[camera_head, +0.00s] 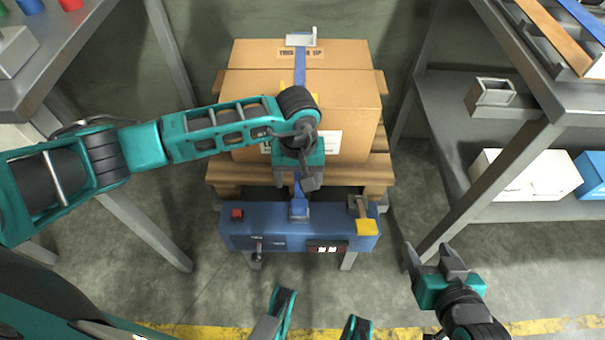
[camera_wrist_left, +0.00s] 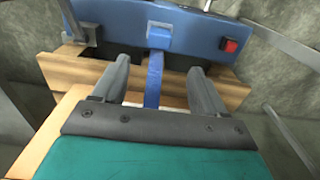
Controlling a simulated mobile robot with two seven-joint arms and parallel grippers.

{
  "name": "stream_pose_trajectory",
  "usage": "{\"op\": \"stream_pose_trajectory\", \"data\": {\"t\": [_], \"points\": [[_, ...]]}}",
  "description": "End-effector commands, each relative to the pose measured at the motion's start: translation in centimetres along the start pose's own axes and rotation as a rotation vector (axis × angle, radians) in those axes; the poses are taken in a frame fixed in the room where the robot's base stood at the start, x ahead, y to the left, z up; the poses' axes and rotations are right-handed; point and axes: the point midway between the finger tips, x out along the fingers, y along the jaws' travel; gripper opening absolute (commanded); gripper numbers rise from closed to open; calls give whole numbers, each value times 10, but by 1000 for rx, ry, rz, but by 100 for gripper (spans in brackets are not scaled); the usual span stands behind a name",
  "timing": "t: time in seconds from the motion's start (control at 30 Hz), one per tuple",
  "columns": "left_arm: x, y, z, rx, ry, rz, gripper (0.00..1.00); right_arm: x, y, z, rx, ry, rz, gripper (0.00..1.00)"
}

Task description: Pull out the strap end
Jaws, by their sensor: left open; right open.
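A blue strap (camera_head: 300,65) runs over the top of a cardboard carton (camera_head: 350,95). Its lower part (camera_head: 299,205) shows below my left gripper, at the slot of a blue strapping machine (camera_head: 275,217). My left gripper (camera_head: 302,184) is over the carton's front edge, just above the machine, and hides the strap's middle. In the left wrist view, its fingers are open, one on each side of the strap (camera_wrist_left: 153,82), with a gap on both sides. The strap meets a lighter blue block (camera_wrist_left: 159,37) on the machine. My right gripper (camera_head: 430,256) is open and empty at the lower right.
The carton stands on a wooden pallet (camera_head: 228,174). The machine carries a red button (camera_head: 237,214) and a yellow block (camera_head: 367,227). A grey bracket (camera_head: 301,38) is at the carton's far edge. Metal shelves (camera_head: 440,110) flank both sides.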

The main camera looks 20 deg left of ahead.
Motion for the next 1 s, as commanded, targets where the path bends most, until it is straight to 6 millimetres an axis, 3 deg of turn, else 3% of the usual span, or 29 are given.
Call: {"op": "stream_pose_trajectory", "data": {"t": [0.53,0.73,1.0], "points": [[101,1,2,-3,-6,3,72,16,-2,25,11,-3,-3,65],[117,2,2,-3,-4,4,72,18,-3,26,12,-5,-6,65],[120,1,2,-3,-3,4,72,16,-4,20,12,1,-9,65]]}}
